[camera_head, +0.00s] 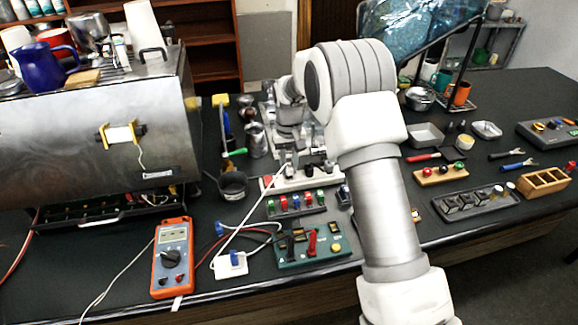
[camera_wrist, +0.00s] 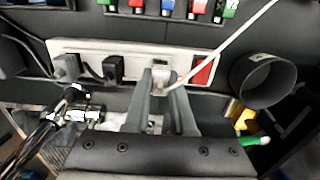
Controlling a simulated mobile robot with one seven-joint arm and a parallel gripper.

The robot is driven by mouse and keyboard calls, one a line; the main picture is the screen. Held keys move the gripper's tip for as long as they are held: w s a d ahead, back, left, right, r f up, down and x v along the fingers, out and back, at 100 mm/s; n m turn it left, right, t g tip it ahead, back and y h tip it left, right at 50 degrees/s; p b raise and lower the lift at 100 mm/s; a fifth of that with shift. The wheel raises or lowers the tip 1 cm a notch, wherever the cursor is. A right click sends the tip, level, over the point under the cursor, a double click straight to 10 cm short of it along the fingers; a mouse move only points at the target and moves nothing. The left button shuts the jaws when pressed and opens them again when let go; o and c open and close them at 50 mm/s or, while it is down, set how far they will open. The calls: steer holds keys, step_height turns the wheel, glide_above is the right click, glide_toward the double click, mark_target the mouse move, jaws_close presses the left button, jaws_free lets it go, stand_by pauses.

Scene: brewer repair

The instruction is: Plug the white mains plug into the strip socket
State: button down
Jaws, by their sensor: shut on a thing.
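The white power strip (camera_head: 315,178) lies across the table beyond the row of coloured clips, partly behind my arm. In the wrist view the strip (camera_wrist: 145,50) runs across the upper part, with a red switch (camera_wrist: 204,71) at its right end. A grey plug (camera_wrist: 66,67) and a black plug (camera_wrist: 113,69) sit in its left sockets. My gripper (camera_wrist: 164,78) is shut on the white mains plug (camera_wrist: 162,80), over the strip's face between the black plug and the switch. Its white cord (camera_wrist: 225,43) runs up and right. Whether its pins are in a socket is hidden.
A round dark cup (camera_wrist: 263,80) stands close right of the strip; a green-handled tool (camera_wrist: 255,140) is near it. Coloured clips (camera_head: 296,202) and a green board (camera_head: 313,250) lie in front. An orange multimeter (camera_head: 173,258) is at left.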

steer(key=shift+f+b, duration=0.4)
steer(key=shift+f, duration=0.2)
stand_by(1.1)
steer(key=c, duration=0.7)
jaws_free()
steer(key=shift+r, duration=0.1)
step_height(320, 180, up, 17)
steer(key=shift+r, duration=0.15)
steer(key=shift+r, duration=0.1)
